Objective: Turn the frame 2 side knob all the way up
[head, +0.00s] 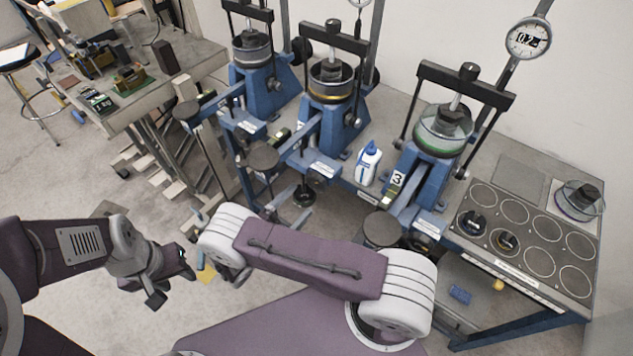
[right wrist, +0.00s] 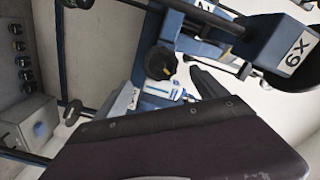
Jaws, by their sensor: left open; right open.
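Frame 2 (head: 335,115) is the middle of three blue lever frames in the head view. A black round knob (head: 304,195) on a stem shows low in front of it, above the purple forearm; I cannot tell whether it is the side knob. A dark round knob (right wrist: 160,62) also shows in the right wrist view, but its frame is unclear. My left gripper (head: 170,281) is open and empty at lower left, well away from the frames.
Frame 3 (head: 432,165) stands to the right, frame 1 (head: 265,85) to the left. A white and blue bottle (head: 368,163) stands between frames 2 and 3. Lever beams and round pans jut forward. A weight tray (head: 530,225) lies at right. Floor is open at lower left.

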